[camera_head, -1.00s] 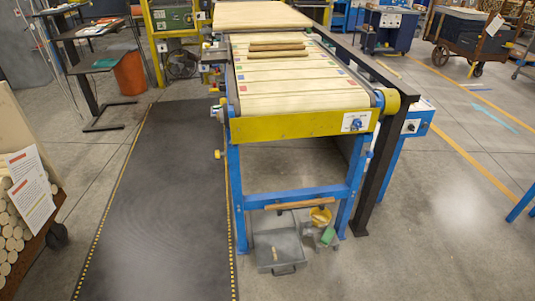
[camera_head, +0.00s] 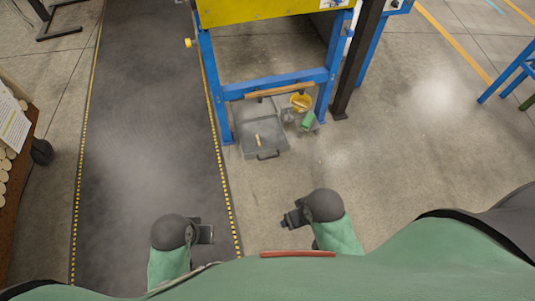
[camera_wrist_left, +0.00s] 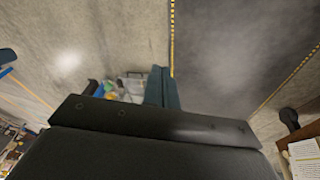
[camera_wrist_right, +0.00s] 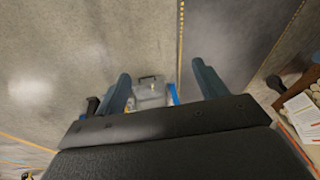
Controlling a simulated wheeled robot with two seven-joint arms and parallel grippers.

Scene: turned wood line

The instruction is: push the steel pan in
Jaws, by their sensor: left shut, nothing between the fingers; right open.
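The steel pan (camera_head: 265,147) is a flat grey tray on the concrete floor, under the front of the blue conveyor frame. Its dark handle (camera_head: 268,156) faces me, and a small wooden-handled item lies in it. The pan also shows in the right wrist view (camera_wrist_right: 149,90), between the fingers and well beyond them. My left gripper (camera_head: 208,234) is low at the left, apart from the pan; its fingers are together and empty in the left wrist view (camera_wrist_left: 160,75). My right gripper (camera_head: 289,218) is nearer the pan but apart from it, its fingers spread and empty.
A black mat (camera_head: 150,130) lies left. Floor before the pan is clear.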

